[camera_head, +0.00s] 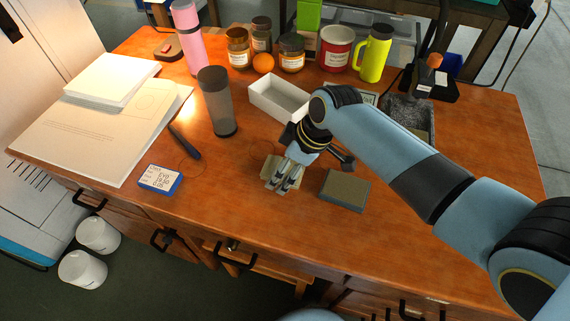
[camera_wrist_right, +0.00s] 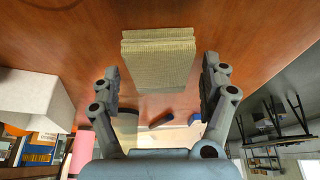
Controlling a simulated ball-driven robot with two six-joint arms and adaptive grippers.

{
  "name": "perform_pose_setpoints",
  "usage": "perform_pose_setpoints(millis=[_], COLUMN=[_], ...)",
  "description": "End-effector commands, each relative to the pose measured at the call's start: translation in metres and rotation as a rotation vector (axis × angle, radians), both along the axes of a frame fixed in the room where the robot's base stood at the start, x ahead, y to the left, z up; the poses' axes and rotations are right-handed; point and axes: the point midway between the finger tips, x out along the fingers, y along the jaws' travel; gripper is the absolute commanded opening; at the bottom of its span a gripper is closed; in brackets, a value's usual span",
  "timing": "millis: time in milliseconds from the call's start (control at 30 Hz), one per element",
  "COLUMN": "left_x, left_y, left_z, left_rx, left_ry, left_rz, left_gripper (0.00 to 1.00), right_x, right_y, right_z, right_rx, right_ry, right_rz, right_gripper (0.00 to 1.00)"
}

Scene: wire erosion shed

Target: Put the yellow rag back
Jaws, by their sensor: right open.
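A pale yellow folded rag (camera_head: 269,168) with a ribbed surface lies on the wooden desk near its front middle. It also shows in the right wrist view (camera_wrist_right: 158,60), just ahead of and between the fingers. My right gripper (camera_head: 284,184) points down over the rag and hides part of it in the head view. In the right wrist view the fingers (camera_wrist_right: 160,72) are apart, one on each side of the rag, with nothing clamped. I cannot tell whether they touch it. My left gripper is not in view.
An empty white open box (camera_head: 262,101) stands behind the gripper. A grey-green block (camera_head: 343,190) lies to its right. A dark tumbler (camera_head: 218,110), blue-white box (camera_head: 160,180) and dark-handled tool (camera_head: 185,142) are left. Jars and a yellow-green mug (camera_head: 374,55) line the back. The front right desk is clear.

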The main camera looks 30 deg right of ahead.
Motion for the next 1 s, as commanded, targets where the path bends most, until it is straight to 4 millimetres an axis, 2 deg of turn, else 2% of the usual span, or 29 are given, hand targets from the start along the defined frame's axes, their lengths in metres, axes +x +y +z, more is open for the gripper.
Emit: perform_pose_setpoints(millis=[133,267,600,700,833,1000], left_x=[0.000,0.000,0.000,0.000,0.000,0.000], left_y=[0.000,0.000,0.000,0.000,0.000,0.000], left_z=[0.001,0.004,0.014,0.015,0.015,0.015], left_rx=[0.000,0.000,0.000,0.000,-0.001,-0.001], left_ry=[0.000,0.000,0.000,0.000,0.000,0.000], left_rz=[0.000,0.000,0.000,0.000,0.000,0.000], left_gripper=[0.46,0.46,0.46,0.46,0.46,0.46], right_x=[0.000,-0.004,-0.024,-0.029,-0.033,-0.034], right_y=[0.000,-0.004,-0.023,-0.028,-0.030,-0.031], right_z=[0.002,0.014,0.083,0.098,0.110,0.114], right_rx=[0.000,-0.001,-0.002,-0.003,0.000,0.000], right_ry=[0.000,-0.001,-0.003,-0.001,0.000,0.000], right_rz=[0.000,-0.001,0.002,0.001,0.000,0.000], right_gripper=[0.79,0.79,0.79,0.79,0.79,0.79])
